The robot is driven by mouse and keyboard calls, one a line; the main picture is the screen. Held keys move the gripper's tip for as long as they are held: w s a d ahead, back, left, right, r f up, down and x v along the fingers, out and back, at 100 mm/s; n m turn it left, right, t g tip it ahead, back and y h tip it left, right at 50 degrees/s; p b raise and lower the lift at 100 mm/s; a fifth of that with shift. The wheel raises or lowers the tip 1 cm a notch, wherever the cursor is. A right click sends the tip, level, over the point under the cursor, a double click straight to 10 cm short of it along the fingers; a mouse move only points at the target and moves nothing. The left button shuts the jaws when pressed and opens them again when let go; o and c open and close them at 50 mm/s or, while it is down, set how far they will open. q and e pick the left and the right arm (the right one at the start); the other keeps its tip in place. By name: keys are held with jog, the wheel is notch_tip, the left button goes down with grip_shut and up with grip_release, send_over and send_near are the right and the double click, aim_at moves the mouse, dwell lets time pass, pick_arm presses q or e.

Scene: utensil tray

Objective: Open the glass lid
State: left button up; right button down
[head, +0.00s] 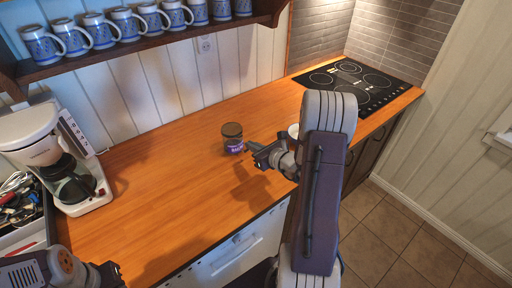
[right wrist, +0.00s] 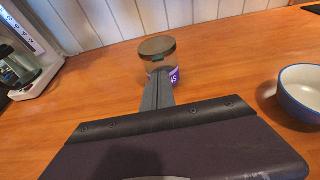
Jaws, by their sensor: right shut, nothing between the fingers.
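A small glass jar (head: 233,145) with a purple label and a dark-rimmed brownish lid (head: 232,130) stands upright on the wooden counter. The lid sits on the jar. In the right wrist view the jar (right wrist: 182,75) and its lid (right wrist: 157,47) are straight ahead, beyond the fingers. My right gripper (head: 250,146) is shut and empty, just right of the jar in the head view. Its fingers (right wrist: 158,88) overlap the jar's lower part in the wrist view; I cannot tell whether they touch it. My left gripper (head: 112,274) shows only partly at the lower left, and its fingers are unclear.
A white bowl with a blue rim (right wrist: 302,90) stands right of the jar; my right arm mostly hides it in the head view. A coffee maker (head: 62,165) and utensil tray (head: 22,236) are at left. A mug shelf (head: 150,40) hangs above. The counter's middle is clear.

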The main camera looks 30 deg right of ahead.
aim_at(238, 139)
pick_arm(q)
jog(key=shift+s+d+r, duration=0.2)
jog(key=shift+d+r, duration=0.05)
jog(key=shift+r, duration=0.2)
pick_arm(e)
jog(key=x, duration=0.3)
jog(key=shift+w+d+f, duration=0.15)
jog(key=shift+w, duration=0.25)
pick_arm(q)
jog(key=shift+w+a+p, duration=0.1)
jog(key=shift+a+p, duration=0.05)
jog(key=shift+p, duration=0.15)
pick_arm(e)
jog(key=shift+w+a+f, duration=0.2)
jog(key=shift+w, duration=0.3)
pick_arm(q)
jog(key=shift+r, duration=0.1)
pick_arm(e)
jog(key=shift+d+r, duration=0.1)
jog(key=shift+d, duration=0.05)
